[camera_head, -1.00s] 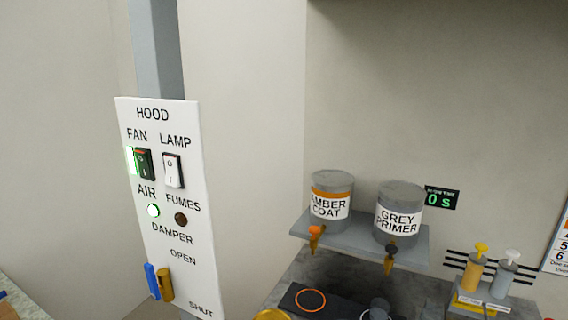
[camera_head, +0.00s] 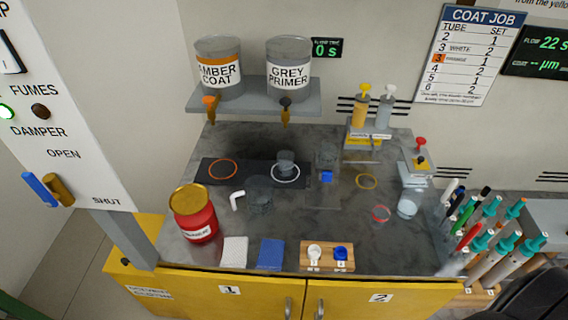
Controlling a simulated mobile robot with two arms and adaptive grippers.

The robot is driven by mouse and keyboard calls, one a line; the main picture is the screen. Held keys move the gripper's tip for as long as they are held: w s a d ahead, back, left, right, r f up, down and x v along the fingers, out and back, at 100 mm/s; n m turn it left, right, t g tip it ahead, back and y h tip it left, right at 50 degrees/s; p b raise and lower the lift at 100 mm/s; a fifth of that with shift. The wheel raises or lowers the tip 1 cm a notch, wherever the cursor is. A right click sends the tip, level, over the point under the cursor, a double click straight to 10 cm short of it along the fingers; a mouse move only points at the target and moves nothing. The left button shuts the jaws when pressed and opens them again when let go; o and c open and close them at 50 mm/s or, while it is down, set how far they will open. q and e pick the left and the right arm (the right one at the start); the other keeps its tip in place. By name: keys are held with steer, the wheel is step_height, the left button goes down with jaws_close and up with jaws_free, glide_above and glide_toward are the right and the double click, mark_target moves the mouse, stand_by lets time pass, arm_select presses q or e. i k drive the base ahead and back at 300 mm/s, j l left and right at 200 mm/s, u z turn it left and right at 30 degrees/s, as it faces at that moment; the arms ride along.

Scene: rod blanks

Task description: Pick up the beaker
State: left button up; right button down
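Several clear vessels stand on the grey bench, and I cannot tell for sure which one is the beaker. A wide clear glass vessel (camera_head: 259,195) stands upright near the bench middle, beside a white bent piece (camera_head: 237,200). A smaller grey-clear cup (camera_head: 286,161) stands over the white ring on the dark mat (camera_head: 254,170). Another small clear vessel (camera_head: 407,208) stands at the right of the bench.
A red can with a yellow lid (camera_head: 195,222) stands at the bench's left front. Amber and grey tanks (camera_head: 219,72) sit on a shelf (camera_head: 255,98) with taps below. Pump bottles (camera_head: 361,108) stand at the back. Teal-capped tubes (camera_head: 482,243) crowd the right. A wooden block (camera_head: 327,258) lies at the front.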

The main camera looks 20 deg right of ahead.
mark_target(286, 164)
steer(key=k, duration=1)
